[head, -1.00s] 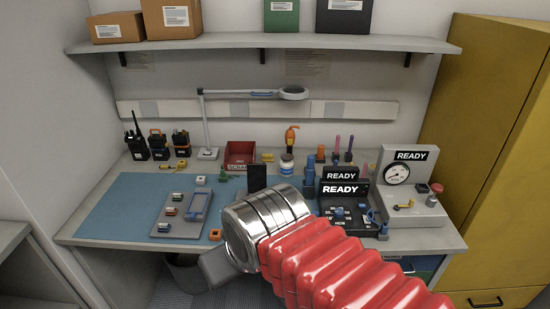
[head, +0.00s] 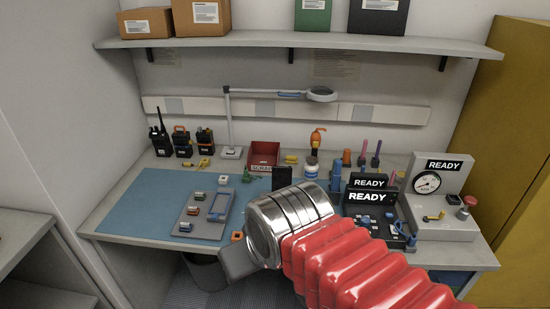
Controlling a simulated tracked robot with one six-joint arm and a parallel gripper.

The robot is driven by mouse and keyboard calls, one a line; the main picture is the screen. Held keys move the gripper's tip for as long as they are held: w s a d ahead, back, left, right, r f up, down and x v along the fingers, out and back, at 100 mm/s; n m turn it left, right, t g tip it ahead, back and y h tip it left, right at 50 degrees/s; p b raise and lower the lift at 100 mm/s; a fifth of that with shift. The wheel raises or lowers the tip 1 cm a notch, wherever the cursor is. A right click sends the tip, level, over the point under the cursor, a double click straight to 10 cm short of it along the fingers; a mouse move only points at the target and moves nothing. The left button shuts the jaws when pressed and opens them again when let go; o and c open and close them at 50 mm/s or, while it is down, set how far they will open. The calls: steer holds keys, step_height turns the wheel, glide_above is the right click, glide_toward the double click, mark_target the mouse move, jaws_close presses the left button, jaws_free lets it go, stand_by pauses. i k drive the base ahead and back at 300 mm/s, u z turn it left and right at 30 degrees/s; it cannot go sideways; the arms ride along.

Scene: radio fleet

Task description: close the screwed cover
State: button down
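No part is clearly recognisable as the screwed cover. A grey fixture plate (head: 187,225) lies on the blue mat and carries a blue-edged rectangular part (head: 221,206) and several small blocks; screws are too small to make out. A black handheld radio with an antenna (head: 160,143) stands at the back left, beside two dark units with orange on them (head: 182,141) (head: 205,142). My arm, with a shiny metal ring section and red ribbed sleeve, crosses the lower middle, in front of the bench. My gripper's fingers do not show.
A red bin (head: 264,155), a white jar (head: 311,167) and a lamp (head: 229,120) stand at the back. A dark upright block (head: 282,179) shows just behind my arm. Black READY stations (head: 369,198) and a grey gauge station (head: 451,205) fill the right. The blue mat's left is clear.

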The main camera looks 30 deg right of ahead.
mark_target(281, 176)
steer(key=i, duration=0.9)
steer(key=z, duration=0.05)
